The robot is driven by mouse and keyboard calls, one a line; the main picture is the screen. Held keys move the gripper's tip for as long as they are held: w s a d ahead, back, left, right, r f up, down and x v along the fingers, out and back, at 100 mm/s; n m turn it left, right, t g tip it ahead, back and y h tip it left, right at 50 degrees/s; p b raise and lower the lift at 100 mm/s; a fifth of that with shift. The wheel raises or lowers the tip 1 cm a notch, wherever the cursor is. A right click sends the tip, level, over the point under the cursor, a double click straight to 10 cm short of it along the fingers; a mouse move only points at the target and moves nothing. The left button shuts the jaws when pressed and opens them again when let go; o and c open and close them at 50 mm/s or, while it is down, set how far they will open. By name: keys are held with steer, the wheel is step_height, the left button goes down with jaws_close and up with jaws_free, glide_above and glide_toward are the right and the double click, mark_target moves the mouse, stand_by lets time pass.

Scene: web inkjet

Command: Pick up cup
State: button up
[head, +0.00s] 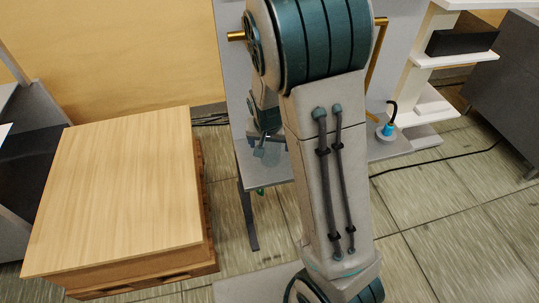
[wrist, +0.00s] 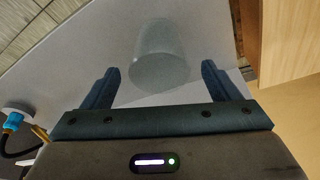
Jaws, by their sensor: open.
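The cup (wrist: 158,58) is a pale, see-through vessel on a light grey surface (wrist: 85,60) in the wrist view. It lies ahead of my gripper (wrist: 158,82), roughly centred between the two blue fingers. The fingers are apart and nothing is gripped. I cannot tell whether the cup's near edge is between the fingertips or just beyond them. My gripper (head: 262,148) shows only partly behind the arm.
A pallet with a wooden board on top (head: 115,180) stands at the left. A blue connector with a black cable (head: 387,130) sits on the grey table's right part. White shelves (head: 425,100) with a black box (head: 462,40) stand at the right. Tiled floor is open at lower right.

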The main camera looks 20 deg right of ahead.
mark_target(270, 147)
steer(key=shift+x, duration=1.55)
steer(key=shift+w, duration=0.1)
steer(key=c, duration=1.1)
steer(key=shift+r, duration=0.1)
steer(key=shift+c, duration=0.2)
steer(key=shift+r, duration=0.1)
